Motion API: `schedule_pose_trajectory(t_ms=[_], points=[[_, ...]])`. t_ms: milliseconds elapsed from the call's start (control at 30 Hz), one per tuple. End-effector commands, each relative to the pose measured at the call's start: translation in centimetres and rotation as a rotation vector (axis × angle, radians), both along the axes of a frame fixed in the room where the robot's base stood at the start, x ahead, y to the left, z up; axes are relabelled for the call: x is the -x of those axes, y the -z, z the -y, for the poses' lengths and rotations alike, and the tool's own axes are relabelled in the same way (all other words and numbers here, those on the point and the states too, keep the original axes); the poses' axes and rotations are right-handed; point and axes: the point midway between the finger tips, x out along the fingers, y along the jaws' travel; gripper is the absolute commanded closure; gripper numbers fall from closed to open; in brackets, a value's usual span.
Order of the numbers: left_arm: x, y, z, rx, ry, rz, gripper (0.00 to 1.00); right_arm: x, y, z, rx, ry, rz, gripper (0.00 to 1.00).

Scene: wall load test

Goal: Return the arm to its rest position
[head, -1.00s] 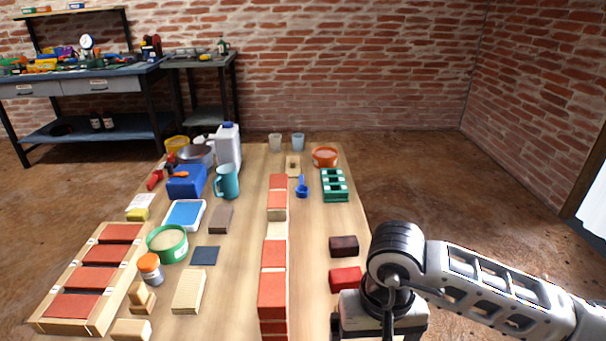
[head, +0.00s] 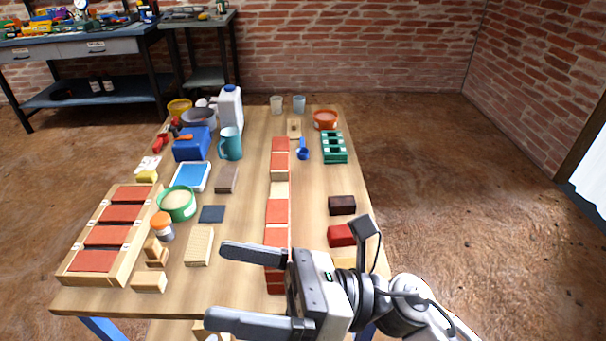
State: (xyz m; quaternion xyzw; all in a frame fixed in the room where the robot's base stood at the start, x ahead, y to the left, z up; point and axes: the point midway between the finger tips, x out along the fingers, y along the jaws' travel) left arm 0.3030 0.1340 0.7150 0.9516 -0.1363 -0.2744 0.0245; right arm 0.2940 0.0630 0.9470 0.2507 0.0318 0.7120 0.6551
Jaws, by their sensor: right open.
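My right gripper (head: 236,287) is in the head view at the bottom middle, with its two dark fingers spread apart and pointing left. Nothing is between the fingers. The hand hides the near end of a row of red and pale bricks (head: 278,210) that runs along the middle of the table (head: 240,187). My right arm comes in from the lower right corner. My left gripper is not in view.
A wooden frame with red bricks (head: 122,213) lies on the left. A red brick (head: 341,235) and a dark brick (head: 342,205) lie right of the row.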

Motion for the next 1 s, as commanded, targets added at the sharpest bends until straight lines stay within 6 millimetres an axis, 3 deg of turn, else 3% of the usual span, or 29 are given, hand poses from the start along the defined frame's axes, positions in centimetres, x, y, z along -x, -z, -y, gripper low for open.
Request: schedule_pose_trajectory(t_ms=[33,67,133,200,267,400,500,600,733,1000], points=[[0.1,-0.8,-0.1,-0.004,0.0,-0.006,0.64,-2.5,-1.6,1.8,-0.148,0.096,-0.334,0.06],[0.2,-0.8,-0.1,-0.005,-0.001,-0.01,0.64,-4.2,-1.6,3.2,-0.242,0.147,-0.538,0.06],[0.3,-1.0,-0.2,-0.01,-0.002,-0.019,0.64,-7.6,0.3,7.1,-0.464,0.249,-0.992,0.06],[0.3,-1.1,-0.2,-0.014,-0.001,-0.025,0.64,-9.3,3.9,10.8,-0.677,0.327,-1.381,0.06],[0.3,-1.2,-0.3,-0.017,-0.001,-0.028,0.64,-9.4,7.5,13.6,-0.855,0.381,-1.671,0.06],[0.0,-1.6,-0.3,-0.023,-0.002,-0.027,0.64,-6.6,15.2,17.8,-1.228,0.476,-2.179,0.06],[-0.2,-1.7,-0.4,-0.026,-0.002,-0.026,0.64,-3.8,18.8,19.3,-1.429,0.52,-2.402,0.06],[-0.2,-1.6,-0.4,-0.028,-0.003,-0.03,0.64,-1.9,20.8,20.0,-1.559,0.545,-2.527,0.06],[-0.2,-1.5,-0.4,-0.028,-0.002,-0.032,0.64,-0.9,21.7,20.2,-1.623,0.554,-2.585,0.06],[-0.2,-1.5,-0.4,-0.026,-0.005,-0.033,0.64,-0.9,21.7,20.2,-1.621,0.554,-2.585,0.06]])
